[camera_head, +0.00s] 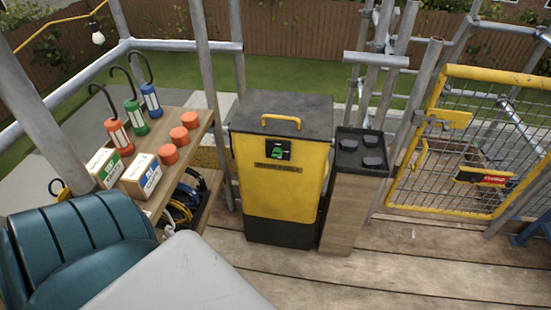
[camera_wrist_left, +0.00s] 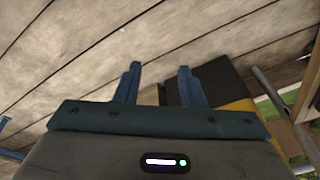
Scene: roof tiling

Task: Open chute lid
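The chute (camera_head: 283,185) is a yellow box with a black base, standing on the deck in the middle of the head view. Its dark grey lid (camera_head: 300,106) lies shut on top, with a yellow handle (camera_head: 281,120) near the front edge. A black panel with a green knob (camera_head: 279,149) sits on the chute's front. In the left wrist view my left gripper (camera_wrist_left: 158,84) is open and empty, with its fingers apart over the planks. The chute's black and yellow lower part (camera_wrist_left: 222,85) shows beyond the right finger, apart from it. My right gripper is in neither view.
A wooden post with a black tray (camera_head: 361,150) of dark pieces stands right of the chute. A wooden shelf (camera_head: 197,112) with lamps, boxes and orange pieces is left. A yellow mesh gate (camera_head: 470,140) closes the right. Planks (camera_head: 390,265) in front are clear.

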